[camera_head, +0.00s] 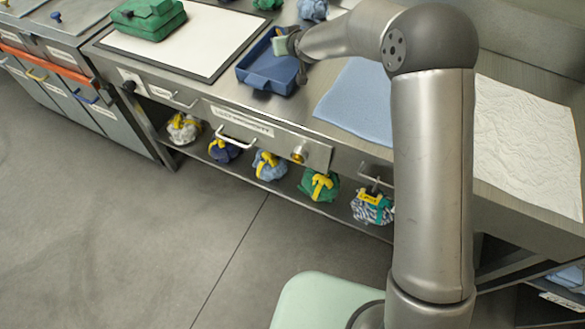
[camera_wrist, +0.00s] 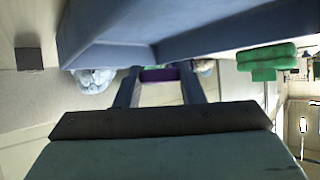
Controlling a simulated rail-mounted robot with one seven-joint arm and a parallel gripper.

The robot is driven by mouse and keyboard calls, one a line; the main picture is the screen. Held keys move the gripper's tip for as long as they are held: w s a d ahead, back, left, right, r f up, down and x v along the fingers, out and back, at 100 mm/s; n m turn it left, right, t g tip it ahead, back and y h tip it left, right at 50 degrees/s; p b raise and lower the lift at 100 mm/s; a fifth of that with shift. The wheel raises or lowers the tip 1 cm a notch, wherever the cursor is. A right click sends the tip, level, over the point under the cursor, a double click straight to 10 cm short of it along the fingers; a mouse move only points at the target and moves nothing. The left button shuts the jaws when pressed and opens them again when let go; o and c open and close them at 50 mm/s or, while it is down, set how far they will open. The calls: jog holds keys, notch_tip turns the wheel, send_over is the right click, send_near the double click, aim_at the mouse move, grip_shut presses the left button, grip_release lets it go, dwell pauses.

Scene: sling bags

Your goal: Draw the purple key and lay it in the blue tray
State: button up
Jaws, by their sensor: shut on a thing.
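The blue tray (camera_head: 262,80) sits on the steel counter, right of the white board. In the wrist view its blue walls (camera_wrist: 110,25) fill the top of the picture, close to my fingers. My gripper (camera_wrist: 160,76) is shut on a small purple piece, the purple key (camera_wrist: 158,74), which shows between the fingertips. Only part of the key is seen; the rest is hidden. In the head view my gripper (camera_head: 286,42) is over the back right part of the tray, and the key cannot be made out there. I cannot tell whether the key touches the tray.
A green bag (camera_head: 148,18) lies on the white board (camera_head: 185,45). A blue mat (camera_head: 358,98) and a white cloth (camera_head: 525,140) lie to the right. Several bundles with yellow straps, such as a green one (camera_head: 320,186), sit on the shelf below. Pale blue and green bundles stand behind the tray.

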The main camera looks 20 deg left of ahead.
jog(key=shift+f, duration=0.45)
jog(key=o, duration=1.1)
jog(key=shift+b+v, duration=0.7)
jog(key=shift+v, duration=8)
